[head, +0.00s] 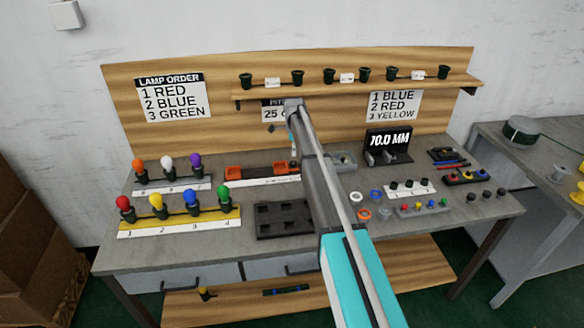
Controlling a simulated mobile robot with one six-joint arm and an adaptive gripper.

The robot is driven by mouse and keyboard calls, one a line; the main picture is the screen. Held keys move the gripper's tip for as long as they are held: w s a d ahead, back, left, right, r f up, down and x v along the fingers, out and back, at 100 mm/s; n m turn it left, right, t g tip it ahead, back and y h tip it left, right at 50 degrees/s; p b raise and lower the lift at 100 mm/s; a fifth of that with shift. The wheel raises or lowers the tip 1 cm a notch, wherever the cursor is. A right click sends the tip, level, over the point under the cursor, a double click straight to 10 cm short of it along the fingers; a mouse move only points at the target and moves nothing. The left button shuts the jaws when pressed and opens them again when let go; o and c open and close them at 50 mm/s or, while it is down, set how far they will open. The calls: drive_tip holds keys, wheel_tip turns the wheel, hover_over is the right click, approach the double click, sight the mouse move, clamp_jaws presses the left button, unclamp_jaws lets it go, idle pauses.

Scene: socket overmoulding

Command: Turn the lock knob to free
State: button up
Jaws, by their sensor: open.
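I cannot make out the lock knob for certain in the head view. An orange-and-white fixture (262,174) sits on the bench left of my arm. A small grey-green block (343,160) sits just right of my arm and is partly covered by it. My arm reaches from the lower right up over the bench. My gripper (294,156) hangs at its far end above the back of the bench, by the right end of the orange fixture. It is small and partly hidden by my arm. I see nothing held in it.
Lamps in several colours stand on white strips (180,228) at the left. A dark slotted tray (283,219) lies at front centre. A display reading 10.0 MM (388,143), rings and small parts fill the right. A wooden shelf (355,89) overhangs the back.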

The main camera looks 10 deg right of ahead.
sight(294, 163)
drive_tip(key=shift+f+b, duration=3.15)
drive_tip(key=shift+f, duration=0.35)
clamp_jaws()
drive_tip(key=shift+a, duration=0.35)
drive_tip(key=shift+d, duration=0.3)
